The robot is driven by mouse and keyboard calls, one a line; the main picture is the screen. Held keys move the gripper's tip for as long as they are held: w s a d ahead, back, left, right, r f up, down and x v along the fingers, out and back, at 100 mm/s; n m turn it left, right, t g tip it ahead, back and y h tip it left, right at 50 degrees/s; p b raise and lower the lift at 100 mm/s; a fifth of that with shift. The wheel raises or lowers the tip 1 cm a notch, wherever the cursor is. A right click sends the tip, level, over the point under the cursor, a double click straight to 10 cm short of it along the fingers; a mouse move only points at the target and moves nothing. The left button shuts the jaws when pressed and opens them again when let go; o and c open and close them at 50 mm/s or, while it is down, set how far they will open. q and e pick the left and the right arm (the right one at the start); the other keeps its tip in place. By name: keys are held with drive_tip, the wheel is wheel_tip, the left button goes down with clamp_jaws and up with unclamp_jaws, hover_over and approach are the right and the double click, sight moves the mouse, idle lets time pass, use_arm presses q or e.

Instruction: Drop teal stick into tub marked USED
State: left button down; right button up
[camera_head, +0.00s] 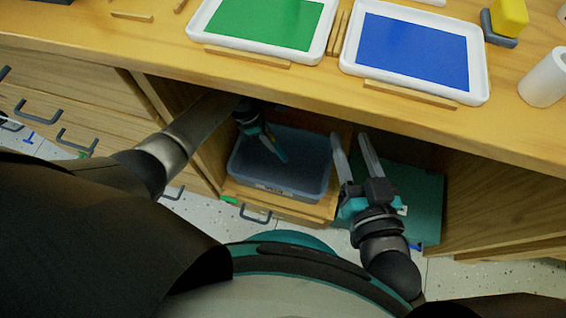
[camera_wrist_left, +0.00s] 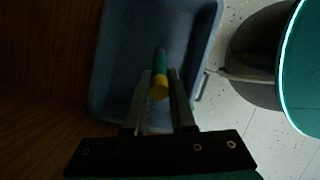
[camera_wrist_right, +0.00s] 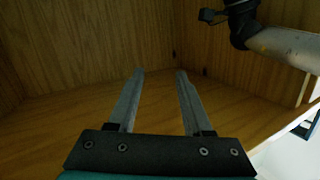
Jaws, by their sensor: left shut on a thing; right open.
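The teal stick (camera_wrist_left: 160,68) with a yellow end is between the fingers of my left gripper (camera_wrist_left: 160,75) in the left wrist view. The grey-blue tub (camera_head: 318,190) stands in the cabinet opening in the head view, with a small label on its front that is too small to read. The tub (camera_wrist_left: 107,65) also lies beneath the stick in the left wrist view. My left gripper (camera_head: 276,147) reaches over the tub, shut on the stick. My right gripper (camera_head: 350,137) is open and empty, just right of the tub.
The wooden counter (camera_head: 300,85) overhangs the opening and carries a green-filled tray (camera_head: 194,30) and a blue-filled tray (camera_head: 348,66). The cabinet side wall (camera_head: 495,200) is at the right. A teal panel (camera_head: 425,200) lies behind my right gripper.

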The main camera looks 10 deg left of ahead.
use_arm(q)
drive_tip(key=shift+f, duration=0.25)
use_arm(e)
drive_tip(key=shift+s+a+r+t, duration=0.15)
drive_tip(key=shift+s+r+t, duration=0.1)
drive_tip(key=shift+t, duration=0.15)
use_arm(q)
drive_tip(key=c, duration=0.7)
unclamp_jaws()
